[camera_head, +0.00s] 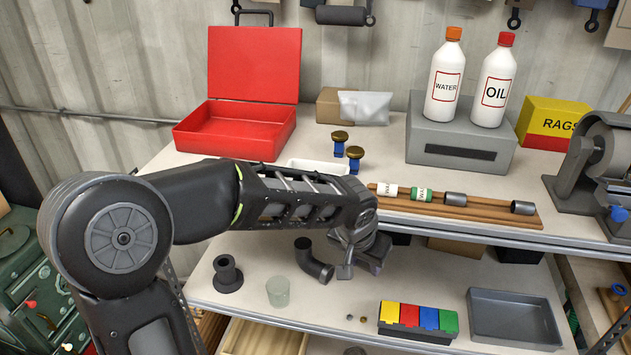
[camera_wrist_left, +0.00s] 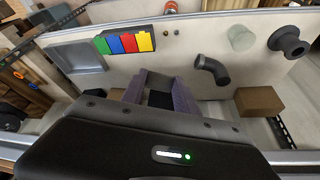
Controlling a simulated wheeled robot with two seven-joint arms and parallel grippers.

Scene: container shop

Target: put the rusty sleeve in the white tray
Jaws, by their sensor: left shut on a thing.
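My left gripper (camera_head: 358,262) hangs past the front edge of the upper shelf, over the lower one. In the left wrist view, my left gripper's fingers (camera_wrist_left: 160,90) have a dark thing (camera_wrist_left: 159,99) between them. It is mostly hidden, so I cannot tell whether it is the rusty sleeve. No rusty sleeve is clear elsewhere. The white tray (camera_head: 312,166) stands on the upper shelf behind my left forearm, which hides its front. Grey sleeves (camera_head: 456,200) and labelled white and green cylinders (camera_head: 421,194) lie along a wooden rack (camera_head: 480,212). My right gripper is not in view.
An open red box (camera_head: 236,146) and two brass-topped blue pieces (camera_head: 354,153) stand around the tray. A black elbow pipe (camera_head: 314,262), a flanged black piece (camera_head: 227,274), a glass (camera_head: 278,292), coloured blocks (camera_head: 419,316) and a grey tray (camera_head: 513,341) are on the lower shelf.

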